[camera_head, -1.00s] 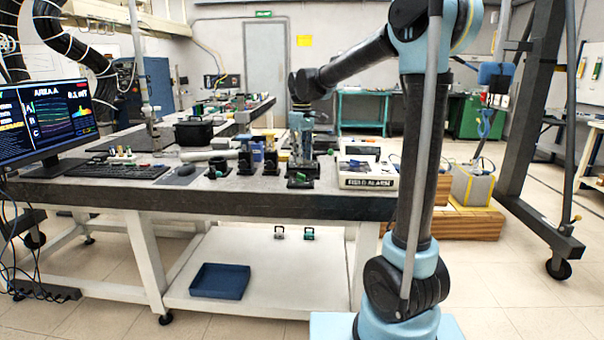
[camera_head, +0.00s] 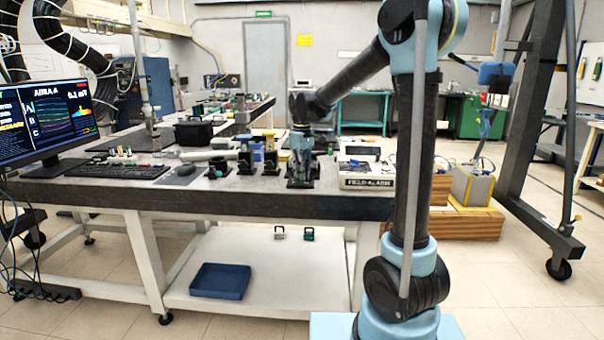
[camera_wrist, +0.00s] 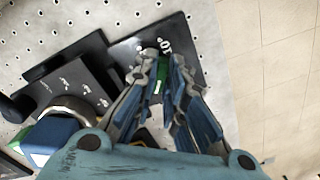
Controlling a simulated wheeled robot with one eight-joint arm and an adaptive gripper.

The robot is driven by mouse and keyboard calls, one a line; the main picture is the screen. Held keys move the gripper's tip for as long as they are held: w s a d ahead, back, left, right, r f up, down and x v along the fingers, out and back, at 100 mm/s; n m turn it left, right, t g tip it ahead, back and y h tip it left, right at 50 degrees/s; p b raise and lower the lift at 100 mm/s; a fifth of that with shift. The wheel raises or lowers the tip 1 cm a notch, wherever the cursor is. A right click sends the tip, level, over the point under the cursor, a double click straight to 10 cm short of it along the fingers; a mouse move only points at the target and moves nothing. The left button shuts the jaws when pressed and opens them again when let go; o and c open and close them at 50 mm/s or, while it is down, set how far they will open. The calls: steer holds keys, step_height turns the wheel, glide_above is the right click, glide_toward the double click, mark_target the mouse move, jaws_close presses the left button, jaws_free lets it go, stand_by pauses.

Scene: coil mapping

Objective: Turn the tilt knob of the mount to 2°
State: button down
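A black plate with white markings (camera_wrist: 173,27) lies at the table edge in the wrist view. A small green part (camera_wrist: 160,78), probably the knob, shows between and beside my fingers and is mostly hidden by them. My gripper (camera_wrist: 163,58) is over this plate with its fingertips a little apart, one on each side of the green part. Whether they touch it I cannot tell. In the head view my gripper (camera_head: 300,176) points down at the front of the table and hides the green part. I cannot read the knob's angle.
Another black marked mount (camera_wrist: 75,85) with a metal ring and a blue block (camera_wrist: 50,135) stands close to my gripper on the left in the wrist view. A white labelled box (camera_head: 368,183) stands right of my gripper. The monitor (camera_head: 45,120) shows plots. Floor lies beyond the table edge.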

stand_by(0.3)
steer(key=shift+w+n, duration=0.15)
steer(key=shift+n, duration=1.95)
steer(key=c, duration=1.7)
jaws_free()
steer(key=shift+o, duration=0.2)
step_height(320, 180, up, 12)
